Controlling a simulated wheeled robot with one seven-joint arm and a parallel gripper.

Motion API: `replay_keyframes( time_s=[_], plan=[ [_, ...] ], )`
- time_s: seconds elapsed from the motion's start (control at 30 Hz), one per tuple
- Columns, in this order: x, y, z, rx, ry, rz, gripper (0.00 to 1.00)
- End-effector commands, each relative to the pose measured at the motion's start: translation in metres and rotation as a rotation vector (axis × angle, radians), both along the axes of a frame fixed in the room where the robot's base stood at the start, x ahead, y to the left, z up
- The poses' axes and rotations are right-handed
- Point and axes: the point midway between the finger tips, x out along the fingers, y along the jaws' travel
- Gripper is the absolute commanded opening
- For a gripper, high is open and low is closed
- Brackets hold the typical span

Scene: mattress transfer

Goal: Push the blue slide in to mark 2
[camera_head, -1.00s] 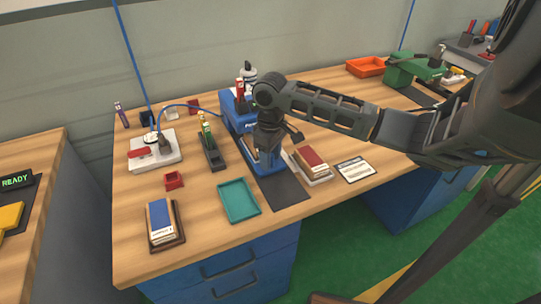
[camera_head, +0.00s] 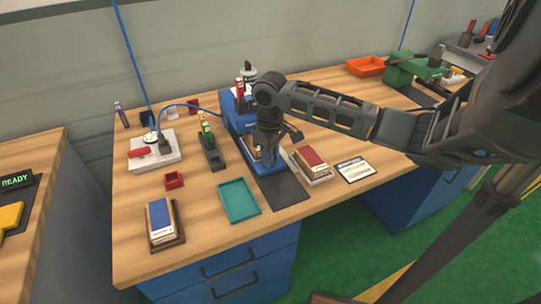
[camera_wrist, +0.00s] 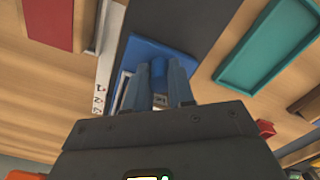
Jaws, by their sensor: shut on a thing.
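The blue machine (camera_head: 236,112) stands on the wooden bench, with its flat blue slide (camera_head: 270,169) at the front, over a dark mat. In the wrist view the blue slide (camera_wrist: 165,50) carries a round blue knob (camera_wrist: 159,72). My gripper (camera_head: 268,158) is low over the slide in the head view. In the wrist view my gripper (camera_wrist: 159,80) has one finger on each side of the knob and is shut on it. A white scale strip (camera_wrist: 104,98) with dark marks lies beside the slide. Which mark the slide stands at cannot be told.
A teal tray (camera_head: 238,200) lies left of the dark mat (camera_head: 287,190). A red book on a pale stack (camera_head: 311,164) and a white card (camera_head: 355,169) lie to the right. A black holder (camera_head: 212,152) stands left of the machine. The bench front is partly free.

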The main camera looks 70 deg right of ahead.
Motion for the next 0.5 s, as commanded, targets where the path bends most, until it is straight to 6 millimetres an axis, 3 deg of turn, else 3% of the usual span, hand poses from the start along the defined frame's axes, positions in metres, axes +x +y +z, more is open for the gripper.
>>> replay_keyframes(
  time_s=[0.27,0.5],
  plan=[
    [0.019,-0.020,0.000,0.000,-0.001,0.000,0.00],
    [0.019,-0.021,0.000,0.000,-0.001,0.001,0.00]
  ],
)
